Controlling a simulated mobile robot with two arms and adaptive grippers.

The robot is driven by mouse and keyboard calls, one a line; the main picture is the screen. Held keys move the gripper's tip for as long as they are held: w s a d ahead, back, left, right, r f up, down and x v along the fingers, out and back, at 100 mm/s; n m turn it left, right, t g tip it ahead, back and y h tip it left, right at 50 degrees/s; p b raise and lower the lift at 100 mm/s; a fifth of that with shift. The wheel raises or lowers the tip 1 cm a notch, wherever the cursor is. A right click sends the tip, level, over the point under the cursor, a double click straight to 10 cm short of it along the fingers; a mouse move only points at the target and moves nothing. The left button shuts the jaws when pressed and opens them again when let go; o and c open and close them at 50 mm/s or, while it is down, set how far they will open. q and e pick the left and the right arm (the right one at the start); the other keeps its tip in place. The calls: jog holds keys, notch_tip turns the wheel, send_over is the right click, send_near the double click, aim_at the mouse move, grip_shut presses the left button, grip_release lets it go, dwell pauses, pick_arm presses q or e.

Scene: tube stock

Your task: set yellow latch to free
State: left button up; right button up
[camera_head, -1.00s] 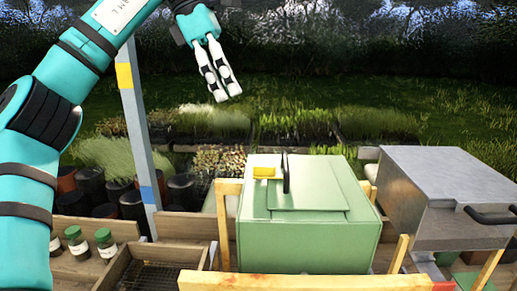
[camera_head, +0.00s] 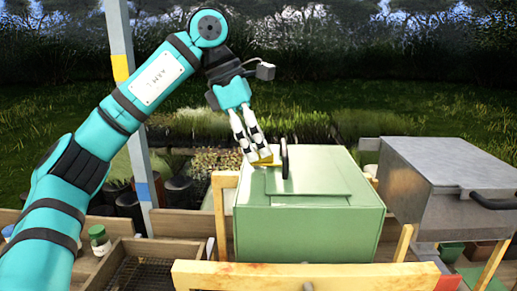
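The yellow latch (camera_head: 267,161) is on the lid of the green box (camera_head: 307,233), towards the far left of its top, beside an upright dark ring-like part (camera_head: 284,158). My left gripper (camera_head: 256,155) points down at the latch, with its two fingertips at or touching it. The fingertips cover part of the latch. The fingers are close together, and I cannot tell whether they grip it. My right gripper is not in view.
A grey metal box (camera_head: 445,185) with a dark handle stands at the right. A wooden rail (camera_head: 300,274) runs in front of the green box. A post (camera_head: 128,95) stands behind my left arm. A mesh-bottomed wooden tray (camera_head: 150,272) lies at the lower left.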

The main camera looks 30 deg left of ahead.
pick_arm(q)
jog(key=shift+d+f, duration=0.2)
jog(key=shift+f, duration=0.3)
jog(key=shift+w+f, duration=0.1)
jog(key=shift+f, duration=0.05)
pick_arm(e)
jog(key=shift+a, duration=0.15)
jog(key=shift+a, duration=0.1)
pick_arm(q)
grip_shut()
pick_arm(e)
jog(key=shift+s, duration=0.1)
